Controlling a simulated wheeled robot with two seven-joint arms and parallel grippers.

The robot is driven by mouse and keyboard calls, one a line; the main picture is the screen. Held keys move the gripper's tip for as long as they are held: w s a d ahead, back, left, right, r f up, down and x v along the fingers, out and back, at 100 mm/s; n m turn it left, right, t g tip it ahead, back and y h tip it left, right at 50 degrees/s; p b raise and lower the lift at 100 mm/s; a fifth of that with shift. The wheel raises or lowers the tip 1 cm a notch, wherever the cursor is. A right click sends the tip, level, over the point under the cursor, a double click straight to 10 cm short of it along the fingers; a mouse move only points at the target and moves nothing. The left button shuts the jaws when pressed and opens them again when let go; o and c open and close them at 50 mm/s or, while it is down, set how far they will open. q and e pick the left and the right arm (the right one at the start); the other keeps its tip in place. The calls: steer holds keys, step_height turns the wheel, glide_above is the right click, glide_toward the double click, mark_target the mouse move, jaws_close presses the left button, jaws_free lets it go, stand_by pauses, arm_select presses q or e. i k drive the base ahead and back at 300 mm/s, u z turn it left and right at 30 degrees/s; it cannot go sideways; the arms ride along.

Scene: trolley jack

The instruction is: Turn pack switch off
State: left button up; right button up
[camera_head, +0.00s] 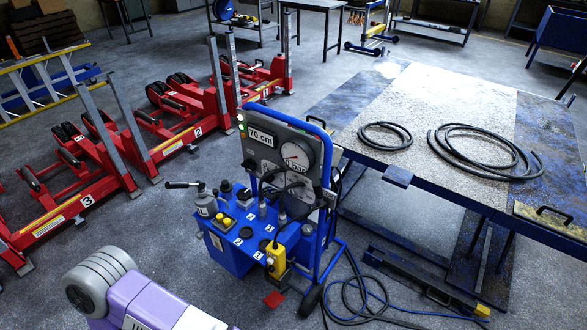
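The blue wheeled pack (228,258) stands in the middle of the view. Its upright grey panel (262,160) carries a "70 cm" label, a round white dial with a red needle (296,156) and a small green spot (241,118) at the left edge. On the blue top are a grey canister with a black handle (206,205), yellow buttons (228,222), numbered labels and several black fittings. A yellow hand-held box (275,260) hangs at the front right. I cannot tell which part is the pack switch or its position. Neither gripper is in view; a purple and grey part of mine shows at bottom left.
Red jacks (180,128) with upright posts stand at the left. A large worn blue table (330,100) with black hose coils (480,150) stands at the right. Loose hoses (360,305) lie on the floor right of the pack. Floor in front of the jacks is clear.

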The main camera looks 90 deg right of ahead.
mark_target(249, 164)
steer(key=z, duration=1.85)
